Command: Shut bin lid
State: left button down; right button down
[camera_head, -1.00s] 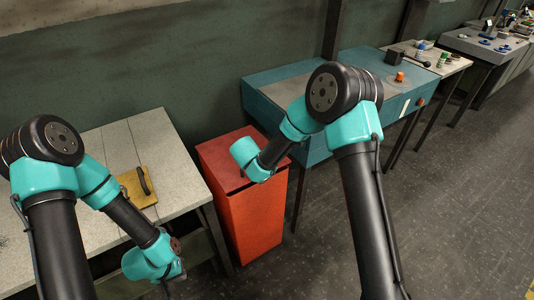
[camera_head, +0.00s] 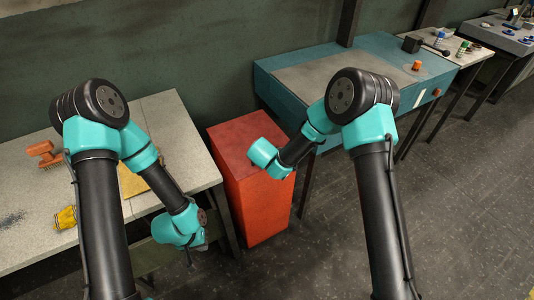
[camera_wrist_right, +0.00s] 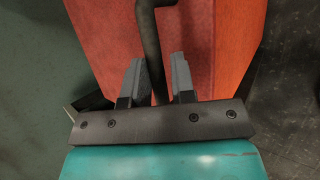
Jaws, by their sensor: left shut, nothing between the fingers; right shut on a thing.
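The red bin (camera_head: 258,208) stands on the floor between two tables. Its red lid (camera_head: 235,140) looks flat on top in the head view; I cannot tell whether it is fully seated. In the right wrist view, my right gripper (camera_wrist_right: 158,78) is shut on a dark, bent bar handle (camera_wrist_right: 150,35) in front of the red surface (camera_wrist_right: 100,45). In the head view, the right arm's wrist hides this grip. My left gripper (camera_head: 190,257) is shut and empty, pointing down in front of the left table, apart from the bin.
The pale left table (camera_head: 180,128) holds an orange brush (camera_head: 46,153), a yellow item (camera_head: 66,217) and a partly hidden yellow board (camera_head: 133,182). A blue workbench (camera_head: 285,95) stands right of the bin. The floor (camera_head: 450,210) at right is open.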

jog(key=c, duration=1.1)
grip_release()
jog(key=shift+s+d+f+g, duration=0.15)
jog(key=shift+s+f, duration=0.15)
jog(key=shift+f, duration=0.2)
jog(key=shift+s+d+f+g, duration=0.15)
jog(key=shift+s+f, duration=0.15)
jog(key=shift+f, duration=0.15)
jog(key=v, duration=1.7)
jog(key=shift+a+r, duration=0.25)
jog(key=shift+r, duration=0.2)
jog(key=s+d+f+m+g+y, duration=0.4)
jog(key=s+d+f+m+g, duration=0.3)
jog(key=s+d+f+m, duration=1.3)
jog(key=d+f+m, duration=0.3)
jog(key=d+m, duration=0.1)
jog(key=shift+s+f+y, duration=0.2)
jog(key=shift+s+y, duration=0.1)
jog(key=shift+s, duration=0.05)
